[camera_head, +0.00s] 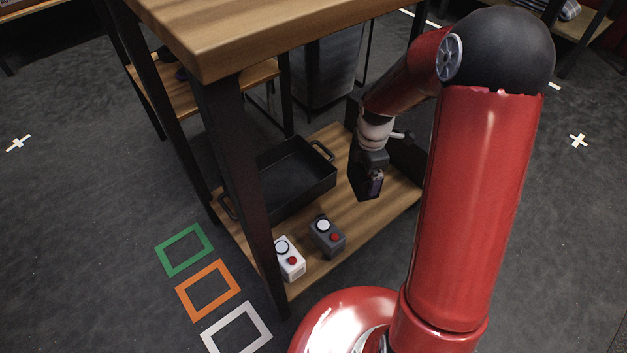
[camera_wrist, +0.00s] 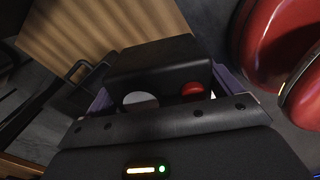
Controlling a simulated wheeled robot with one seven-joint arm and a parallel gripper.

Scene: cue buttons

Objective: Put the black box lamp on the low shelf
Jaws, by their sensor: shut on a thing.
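The black box lamp (camera_wrist: 158,62) fills the middle of the wrist view, with a white disc and a red button on the side facing the camera. My gripper (camera_wrist: 165,100) is shut on it, with a purple-edged finger on each side. In the head view my gripper (camera_head: 374,182) points down over the right part of the wooden low shelf (camera_head: 350,232), and the dark box is partly hidden by it. I cannot tell whether the box touches the shelf.
A dark grey button box (camera_head: 327,238) and a white button box (camera_head: 290,259) stand at the shelf's front. A black tray (camera_head: 296,180) with handles lies behind them. The table top (camera_head: 235,35) and its black legs stand over the shelf. Bare shelf lies between tray, boxes and gripper.

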